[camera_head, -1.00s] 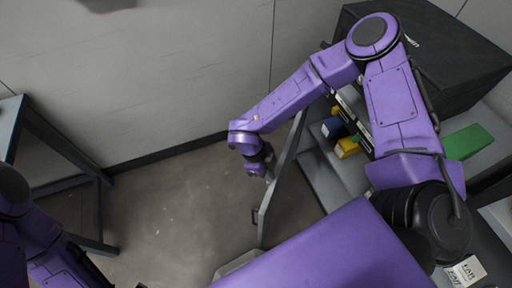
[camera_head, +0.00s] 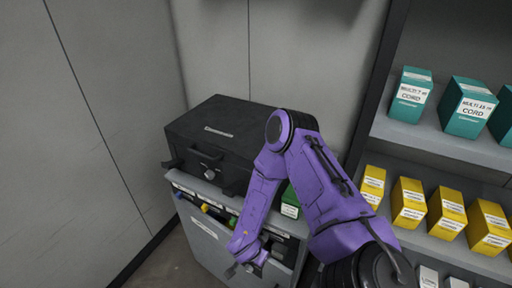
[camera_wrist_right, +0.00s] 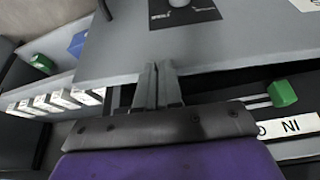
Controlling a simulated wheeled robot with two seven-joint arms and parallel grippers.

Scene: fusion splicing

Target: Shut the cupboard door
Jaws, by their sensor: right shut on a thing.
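The cupboard (camera_head: 180,189) is a grey cabinet against the wall in the head view. Its grey door (camera_head: 208,245) stands in front of shelved coloured items, with a gap showing them above its top edge. My right gripper (camera_head: 243,267) is low at the door's right part, partly hidden by its wrist. In the right wrist view the right gripper (camera_wrist_right: 159,72) has its fingers close together at the edge of a broad grey panel (camera_wrist_right: 115,50), seemingly the door; the exact contact is hidden. My left gripper is out of view.
A black case (camera_head: 220,145) sits on the cupboard. A green box (camera_head: 290,203) stands beside my right arm. At right, a shelf unit (camera_head: 440,140) holds teal boxes (camera_head: 410,95) and yellow boxes (camera_head: 409,203). A green block (camera_wrist_right: 283,93) shows in the wrist view.

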